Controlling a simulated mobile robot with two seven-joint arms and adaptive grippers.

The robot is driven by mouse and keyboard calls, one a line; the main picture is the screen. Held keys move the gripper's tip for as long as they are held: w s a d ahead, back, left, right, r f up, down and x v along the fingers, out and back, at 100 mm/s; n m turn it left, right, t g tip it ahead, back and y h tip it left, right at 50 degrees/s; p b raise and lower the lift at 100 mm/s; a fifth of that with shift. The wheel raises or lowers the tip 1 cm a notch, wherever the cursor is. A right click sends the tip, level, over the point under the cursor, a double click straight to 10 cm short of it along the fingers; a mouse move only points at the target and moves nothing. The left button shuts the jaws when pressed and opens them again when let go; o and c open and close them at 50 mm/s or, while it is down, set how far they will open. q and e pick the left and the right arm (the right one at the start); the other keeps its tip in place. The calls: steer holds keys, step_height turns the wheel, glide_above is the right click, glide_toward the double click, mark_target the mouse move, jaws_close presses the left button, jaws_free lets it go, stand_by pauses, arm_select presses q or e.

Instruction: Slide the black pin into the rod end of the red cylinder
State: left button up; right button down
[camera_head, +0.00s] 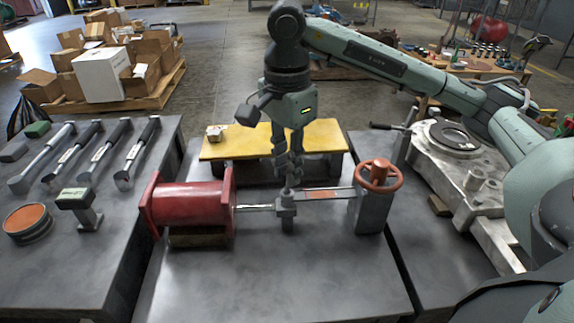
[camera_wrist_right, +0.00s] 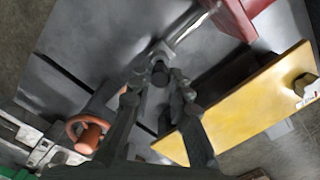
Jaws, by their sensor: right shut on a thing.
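The red cylinder (camera_head: 190,208) lies on its side on a block on the middle table. Its bright rod (camera_head: 255,207) points right and ends in a grey rod end (camera_head: 286,210), also in the right wrist view (camera_wrist_right: 163,52). My right gripper (camera_head: 289,182) points straight down, directly above the rod end. Its fingers are shut on the dark pin (camera_wrist_right: 160,73), which shows in the right wrist view at the fingertips, over the rod end. Whether the pin's tip is inside the hole is hidden. My left gripper is in neither view.
A grey stand with an orange handwheel (camera_head: 380,175) is right of the rod end, joined by a flat bar (camera_head: 325,194). Several tools lie on the left table (camera_head: 75,245). The front table surface is clear.

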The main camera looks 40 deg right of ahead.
steer(key=shift+f+b, duration=1.15)
steer(key=shift+f, duration=0.15)
steer(key=c, duration=1.3)
jaws_free()
steer(key=shift+c, duration=0.2)
steer(key=shift+r, duration=0.1)
step_height(320, 180, up, 12)
